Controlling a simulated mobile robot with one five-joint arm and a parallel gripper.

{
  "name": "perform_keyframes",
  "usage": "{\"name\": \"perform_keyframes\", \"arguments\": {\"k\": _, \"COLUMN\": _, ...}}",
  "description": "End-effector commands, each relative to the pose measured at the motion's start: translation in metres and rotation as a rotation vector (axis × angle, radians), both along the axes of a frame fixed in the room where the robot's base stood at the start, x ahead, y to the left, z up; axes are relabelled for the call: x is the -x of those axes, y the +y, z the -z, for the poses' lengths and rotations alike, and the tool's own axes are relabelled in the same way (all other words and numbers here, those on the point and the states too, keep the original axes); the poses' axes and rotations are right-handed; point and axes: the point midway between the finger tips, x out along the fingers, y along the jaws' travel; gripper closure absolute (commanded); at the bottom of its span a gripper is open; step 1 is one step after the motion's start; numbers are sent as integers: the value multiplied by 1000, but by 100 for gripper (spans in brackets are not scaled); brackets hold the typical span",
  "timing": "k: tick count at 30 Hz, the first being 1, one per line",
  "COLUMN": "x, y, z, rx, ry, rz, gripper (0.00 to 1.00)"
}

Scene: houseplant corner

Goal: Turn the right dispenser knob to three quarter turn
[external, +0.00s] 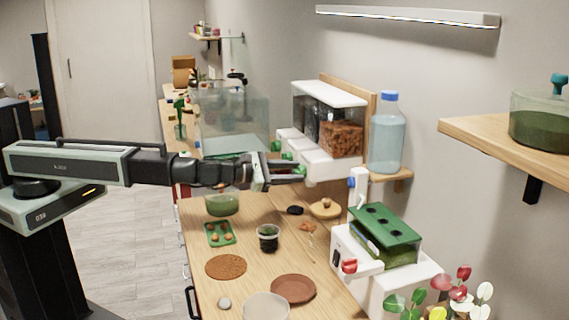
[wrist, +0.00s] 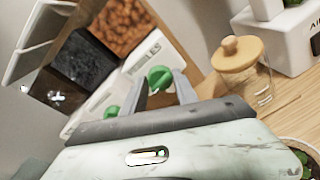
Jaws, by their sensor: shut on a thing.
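The dispenser has a white base (external: 326,168) and clear bins, the right one holding brown pieces (external: 341,139). In the wrist view, the right dispenser knob (wrist: 158,77) is green and sits below the bin of brown pieces (wrist: 122,22). My gripper (external: 298,171) reaches the front of the base, and in the wrist view my gripper (wrist: 163,92) has a finger on either side of the right knob, shut on it. Another green knob (wrist: 111,112) is to the left, outside the fingers. The right knob's exact turn angle cannot be read.
A jar with a wooden lid (wrist: 238,52) stands close to the right of my gripper. A large water bottle (external: 387,137) is right of the dispenser. A glass tank (external: 232,120) stands behind my gripper. Several small items lie on the wooden counter (external: 200,280) below the arm.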

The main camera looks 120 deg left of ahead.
Motion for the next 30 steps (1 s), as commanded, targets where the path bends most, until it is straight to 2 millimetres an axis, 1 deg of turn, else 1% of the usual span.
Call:
{"name": "perform_keyframes", "arguments": {"k": 7, "x": 0, "y": 0, "z": 0, "rx": -37, "ry": 39, "rz": -2, "gripper": 100}}
{"name": "perform_keyframes", "arguments": {"k": 20, "x": 0, "y": 0, "z": 0, "rx": -43, "ry": 44, "rz": -1, "gripper": 100}}
{"name": "perform_keyframes", "arguments": {"k": 21, "x": 0, "y": 0, "z": 0, "rx": -43, "ry": 44, "rz": -1, "gripper": 60}}
{"name": "perform_keyframes", "arguments": {"k": 23, "x": 0, "y": 0, "z": 0, "rx": -43, "ry": 44, "rz": -1, "gripper": 44}}
{"name": "perform_keyframes", "arguments": {"k": 30, "x": 0, "y": 0, "z": 0, "rx": -43, "ry": 43, "rz": -1, "gripper": 44}}
